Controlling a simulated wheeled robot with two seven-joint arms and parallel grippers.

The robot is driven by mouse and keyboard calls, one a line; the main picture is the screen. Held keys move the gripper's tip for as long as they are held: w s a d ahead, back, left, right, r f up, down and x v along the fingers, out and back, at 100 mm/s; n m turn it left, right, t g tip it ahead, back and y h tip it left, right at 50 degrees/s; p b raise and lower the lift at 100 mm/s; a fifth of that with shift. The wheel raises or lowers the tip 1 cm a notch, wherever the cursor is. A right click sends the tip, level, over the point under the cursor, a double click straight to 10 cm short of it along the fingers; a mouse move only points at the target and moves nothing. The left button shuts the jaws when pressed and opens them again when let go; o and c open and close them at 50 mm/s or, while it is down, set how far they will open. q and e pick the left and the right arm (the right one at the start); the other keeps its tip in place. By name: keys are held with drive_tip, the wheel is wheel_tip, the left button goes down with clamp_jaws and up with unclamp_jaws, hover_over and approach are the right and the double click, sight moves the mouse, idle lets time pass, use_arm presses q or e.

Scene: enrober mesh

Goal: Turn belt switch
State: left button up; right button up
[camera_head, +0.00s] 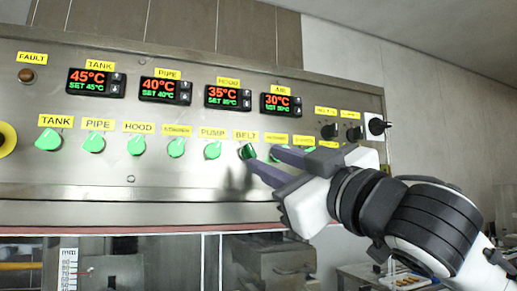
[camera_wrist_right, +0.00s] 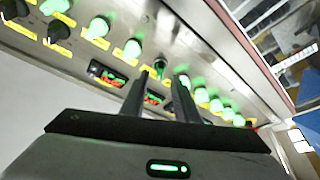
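The belt switch (camera_head: 248,152) is a green knob under the yellow BELT label (camera_head: 245,135) on the steel control panel. It looks darker than the lit knobs beside it. My right gripper (camera_head: 260,157) is at the panel with its two fingers apart, tips close to the belt switch. In the right wrist view, the open fingers (camera_wrist_right: 161,76) point at the panel, and a dark knob (camera_wrist_right: 160,61) shows just beyond and between the tips. I cannot tell whether the fingers touch it. My left gripper is not in view.
The pump knob (camera_head: 212,150) is lit green just left of the belt switch. More green knobs sit right of it, partly behind my gripper. Temperature displays (camera_head: 228,97) line the panel above. Black knobs (camera_head: 354,133) are at the right end, and a yellow-ringed button (camera_head: 5,139) at the left.

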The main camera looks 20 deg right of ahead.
sight(253, 154)
drive_tip(key=shift+p+x, duration=0.5)
drive_tip(key=shift+x, duration=1.75)
clamp_jaws()
